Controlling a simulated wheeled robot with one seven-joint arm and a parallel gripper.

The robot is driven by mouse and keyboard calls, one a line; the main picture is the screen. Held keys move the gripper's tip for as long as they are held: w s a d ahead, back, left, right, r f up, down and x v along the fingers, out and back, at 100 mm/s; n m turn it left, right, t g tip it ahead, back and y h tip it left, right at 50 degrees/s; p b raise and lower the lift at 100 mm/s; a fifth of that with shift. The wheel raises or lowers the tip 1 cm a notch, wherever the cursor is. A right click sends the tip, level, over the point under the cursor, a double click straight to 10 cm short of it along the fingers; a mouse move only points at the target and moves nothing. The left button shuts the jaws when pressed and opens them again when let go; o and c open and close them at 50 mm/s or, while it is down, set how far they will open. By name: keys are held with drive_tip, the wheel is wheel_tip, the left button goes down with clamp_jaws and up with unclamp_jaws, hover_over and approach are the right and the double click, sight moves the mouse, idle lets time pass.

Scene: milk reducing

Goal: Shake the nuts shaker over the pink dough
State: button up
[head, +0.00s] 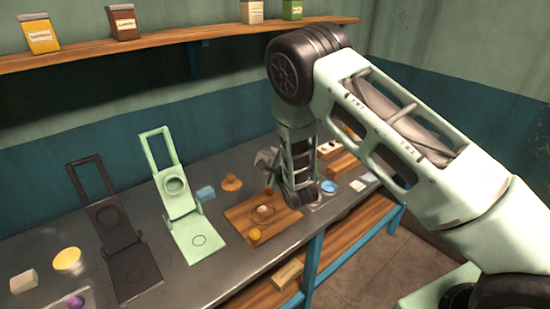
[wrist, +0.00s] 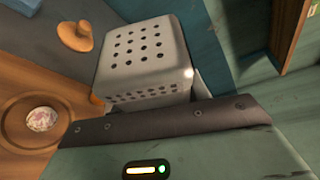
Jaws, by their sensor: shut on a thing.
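The nuts shaker (wrist: 146,48) is a light grey box with dark round holes in two visible faces. My gripper (head: 268,160) is shut on it, its fingers mostly hidden in the wrist view. In the head view the grey shape at my gripper is small and hard to separate from the fingers. The pink dough (head: 263,209) lies in the round recess of a wooden board (head: 240,218), below my gripper. In the wrist view the dough (wrist: 41,119) is a pinkish, speckled disc at the left, apart from the shaker.
A green press (head: 193,240) and a dark press (head: 130,272) stand open left of the board. A brown knobbed thing (head: 231,183) and a blue block (head: 205,193) lie behind it. A yellow ball (head: 255,234) is at the board's front. A shelf (head: 150,45) runs above.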

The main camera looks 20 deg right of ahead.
drive_tip(key=shift+d+f+n+t+b, duration=0.1)
drive_tip(key=shift+f+n+t+b, duration=0.3)
drive_tip(key=shift+f+b, duration=0.7)
wheel_tip(320, 180, down, 5)
drive_tip(key=n+t+b, duration=0.1)
drive_tip(key=n+b, duration=0.3)
drive_tip(key=b, duration=0.3)
drive_tip(key=n+t+b, duration=0.2)
drive_tip(key=n+b, duration=0.2)
drive_tip(key=b, duration=0.3)
drive_tip(key=shift+n, duration=0.3)
drive_tip(key=shift+r, duration=0.1)
